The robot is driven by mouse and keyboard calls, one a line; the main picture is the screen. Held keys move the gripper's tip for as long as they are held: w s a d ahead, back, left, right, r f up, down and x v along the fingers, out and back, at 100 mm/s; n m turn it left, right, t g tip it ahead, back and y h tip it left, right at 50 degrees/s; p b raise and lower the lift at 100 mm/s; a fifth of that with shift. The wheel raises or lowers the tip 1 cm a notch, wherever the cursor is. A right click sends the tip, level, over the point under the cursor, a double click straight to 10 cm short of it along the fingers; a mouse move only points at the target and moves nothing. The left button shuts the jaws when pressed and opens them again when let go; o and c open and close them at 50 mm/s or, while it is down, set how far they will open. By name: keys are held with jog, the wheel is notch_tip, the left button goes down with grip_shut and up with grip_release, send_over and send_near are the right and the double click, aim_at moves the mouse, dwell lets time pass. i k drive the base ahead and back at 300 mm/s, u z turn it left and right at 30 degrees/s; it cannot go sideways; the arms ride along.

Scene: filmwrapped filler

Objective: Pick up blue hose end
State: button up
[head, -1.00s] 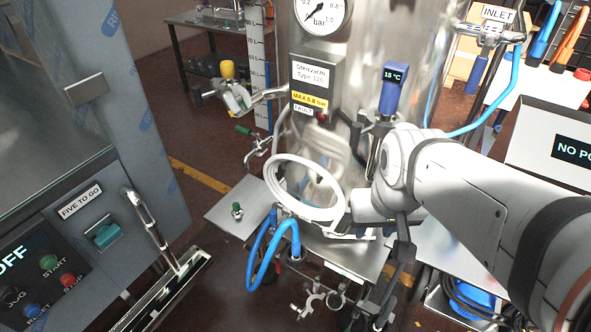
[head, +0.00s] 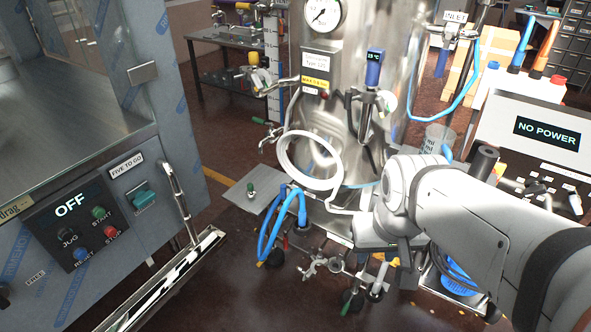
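A blue hose (head: 270,228) hangs in a bent loop at the front left of the steel vessel, below a white ring-shaped tube. One of its lower ends is near the floor; I cannot tell whether that end is free. Another blue hose (head: 468,92) runs from the INLET fitting at the upper right and curves down towards the vessel. My gripper (head: 392,254) is at the end of my white arm, right of the looped hose and apart from it. Its fingers are small and mostly hidden by my wrist, so their opening does not show.
The steel vessel (head: 345,105) stands at centre, with the white ring-shaped tube (head: 283,160) before it and valves below. A control cabinet (head: 110,215) stands left. A NO POWER box (head: 515,105) stands right.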

aim_at(302, 225)
jog(key=u, duration=0.55)
jog(key=i, duration=1)
jog(key=u, duration=0.05)
